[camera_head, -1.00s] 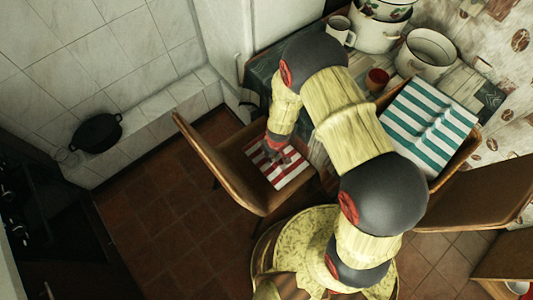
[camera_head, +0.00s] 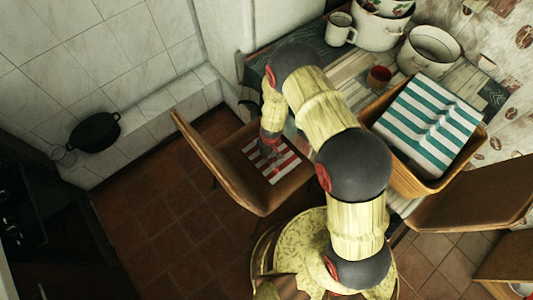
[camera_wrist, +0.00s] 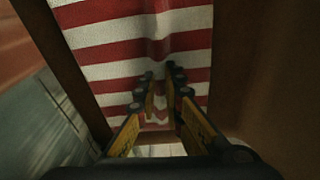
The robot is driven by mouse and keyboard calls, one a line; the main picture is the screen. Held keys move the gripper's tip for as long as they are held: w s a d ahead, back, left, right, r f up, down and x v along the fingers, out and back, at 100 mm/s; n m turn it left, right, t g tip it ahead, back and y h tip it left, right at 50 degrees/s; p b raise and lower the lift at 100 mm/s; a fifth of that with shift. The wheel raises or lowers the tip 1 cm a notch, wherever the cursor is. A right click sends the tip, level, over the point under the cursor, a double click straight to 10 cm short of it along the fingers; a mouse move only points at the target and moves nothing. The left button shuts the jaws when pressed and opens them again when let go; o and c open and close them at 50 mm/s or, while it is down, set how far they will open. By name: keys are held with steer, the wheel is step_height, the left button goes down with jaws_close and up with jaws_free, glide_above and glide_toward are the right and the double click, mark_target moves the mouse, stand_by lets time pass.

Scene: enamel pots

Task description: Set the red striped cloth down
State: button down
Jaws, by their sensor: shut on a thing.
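The red and white striped cloth (camera_head: 285,171) is over the seat of the brown chair (camera_head: 225,178), in the head view. In the wrist view the cloth (camera_wrist: 105,40) fills the upper middle, with a raised fold running down to my fingers. My gripper (camera_wrist: 162,82) is shut on the cloth, its fingers either side of the fold. In the head view my gripper (camera_head: 271,150) is over the cloth's upper part and is small and partly hidden by my wrist. Whether the cloth's underside fully touches the seat I cannot tell.
The table (camera_head: 340,62) beside the chair holds a white mug (camera_head: 339,30), a red cup (camera_head: 379,76), enamel pots (camera_head: 430,48) and a basket (camera_head: 405,178) with a green striped cloth (camera_head: 425,122). A dark pan (camera_head: 95,132) sits on the tiled ledge. Floor left of the chair is clear.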

steer(key=shift+w+f, duration=0.1)
steer(key=shift+f, duration=0.1)
steer(key=c, duration=2.4)
jaws_free()
steer(key=shift+f, duration=0.1)
steer(key=o, duration=0.4)
steer(key=shift+o, duration=0.5)
steer(key=shift+r, duration=0.2)
